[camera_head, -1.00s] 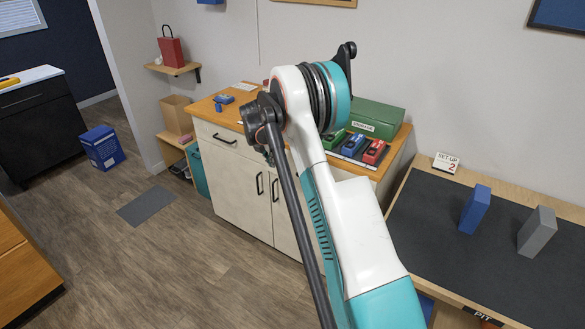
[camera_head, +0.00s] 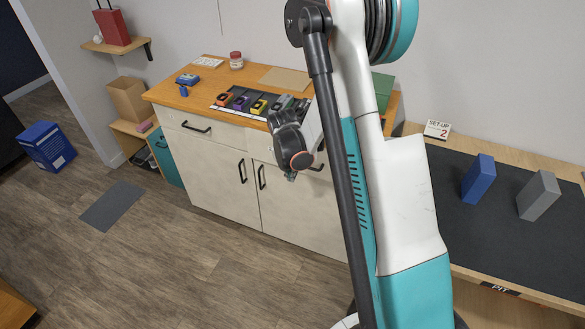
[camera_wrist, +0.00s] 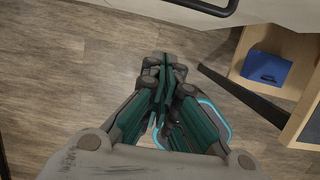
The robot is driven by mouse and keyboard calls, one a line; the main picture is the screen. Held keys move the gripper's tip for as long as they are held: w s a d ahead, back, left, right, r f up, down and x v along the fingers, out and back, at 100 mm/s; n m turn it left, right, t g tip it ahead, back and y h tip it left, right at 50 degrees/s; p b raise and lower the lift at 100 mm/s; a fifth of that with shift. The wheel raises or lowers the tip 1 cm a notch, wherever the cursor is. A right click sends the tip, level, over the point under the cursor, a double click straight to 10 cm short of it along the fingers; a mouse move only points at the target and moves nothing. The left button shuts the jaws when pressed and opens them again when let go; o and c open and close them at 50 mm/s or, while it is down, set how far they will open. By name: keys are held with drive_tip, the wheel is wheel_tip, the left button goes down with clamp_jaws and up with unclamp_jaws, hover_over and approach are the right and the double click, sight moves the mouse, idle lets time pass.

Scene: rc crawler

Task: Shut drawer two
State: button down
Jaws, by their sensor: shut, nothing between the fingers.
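The cream cabinet (camera_head: 219,172) with a wooden top has two drawer fronts side by side above its doors. The left drawer (camera_head: 198,127) has a black handle and looks flush. The right drawer (camera_head: 260,143) is partly covered by my arm, with a bit of its handle showing; I cannot tell whether it stands out. No drawer number is readable. My gripper (camera_head: 291,177) is in front of the right side, pointing down. In the wrist view my gripper (camera_wrist: 163,75) is shut and empty over the floor, with a black handle (camera_wrist: 208,8) on a pale front at the top edge.
A tray (camera_head: 232,112) of several coloured items sits on the cabinet top. To the right is a dark-matted bench (camera_head: 500,235) with a blue block (camera_head: 478,179) and a grey block (camera_head: 538,195). Wooden floor (camera_head: 170,240) lies clear before the cabinet. A blue box (camera_wrist: 265,68) sits in a shelf.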

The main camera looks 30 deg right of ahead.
drive_tip(key=w+d+f+b, duration=0.2)
drive_tip(key=w+d+f, duration=0.1)
drive_tip(key=d, duration=0.1)
drive_tip(key=shift+f, duration=0.25)
drive_tip(key=shift+w, duration=0.15)
drive_tip(key=w+d, duration=0.2)
drive_tip(key=shift+d, duration=0.4)
drive_tip(key=shift+a, duration=0.15)
